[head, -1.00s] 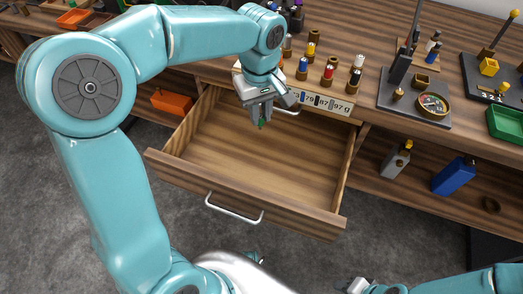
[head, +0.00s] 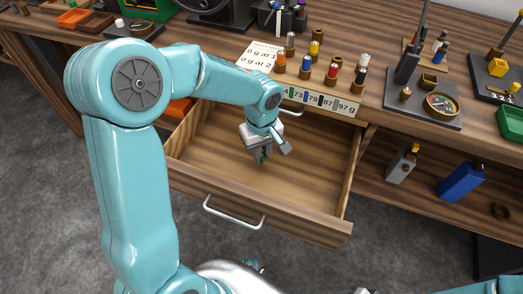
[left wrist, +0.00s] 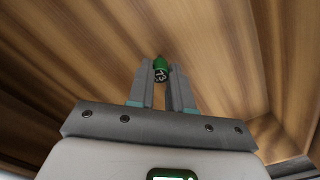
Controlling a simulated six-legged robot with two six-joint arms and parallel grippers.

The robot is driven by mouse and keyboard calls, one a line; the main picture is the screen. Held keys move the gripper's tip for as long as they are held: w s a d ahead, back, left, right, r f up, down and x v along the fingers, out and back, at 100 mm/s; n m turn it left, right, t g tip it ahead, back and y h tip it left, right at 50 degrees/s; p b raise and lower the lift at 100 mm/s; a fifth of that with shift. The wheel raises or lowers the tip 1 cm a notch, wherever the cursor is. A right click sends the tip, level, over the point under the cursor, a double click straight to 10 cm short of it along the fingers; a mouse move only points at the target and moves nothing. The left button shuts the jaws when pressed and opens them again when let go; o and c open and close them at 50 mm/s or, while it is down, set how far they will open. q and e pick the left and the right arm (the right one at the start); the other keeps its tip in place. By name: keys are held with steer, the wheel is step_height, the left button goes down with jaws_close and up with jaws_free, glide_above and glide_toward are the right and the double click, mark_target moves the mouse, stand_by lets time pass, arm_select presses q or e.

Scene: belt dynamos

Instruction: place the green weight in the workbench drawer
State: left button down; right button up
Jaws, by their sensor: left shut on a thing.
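The workbench drawer (head: 310,178) is pulled open and its wooden inside looks empty. My left gripper (head: 262,156) is inside the drawer's outline, over its floor. It is shut on the green weight (left wrist: 161,70), a small green cylinder with a dark end marked 73 in the left wrist view. The weight is between the fingertips, with wooden boards behind it. In the head view the fingers hide most of the weight. I cannot tell whether it touches the drawer floor. Only a bit of my right gripper shows at the bottom edge of the head view.
Above the drawer, a numbered strip (head: 322,100) fronts a rack of coloured weights on the bench. A grey bottle (head: 402,165) and a blue bottle (head: 460,181) stand on the shelf at right. The drawer's front wall has a metal handle (head: 233,216).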

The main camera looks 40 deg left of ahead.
arm_select(q)
steer(key=shift+f, duration=0.2)
steer(key=c, duration=1)
jaws_free()
steer(key=shift+c, duration=0.2)
steer(key=shift+r, duration=0.1)
steer(key=shift+r, duration=0.4)
step_height(320, 180, up, 12)
steer(key=p, duration=0.2)
steer(key=shift+f+p, duration=0.25)
steer(key=shift+p, duration=0.05)
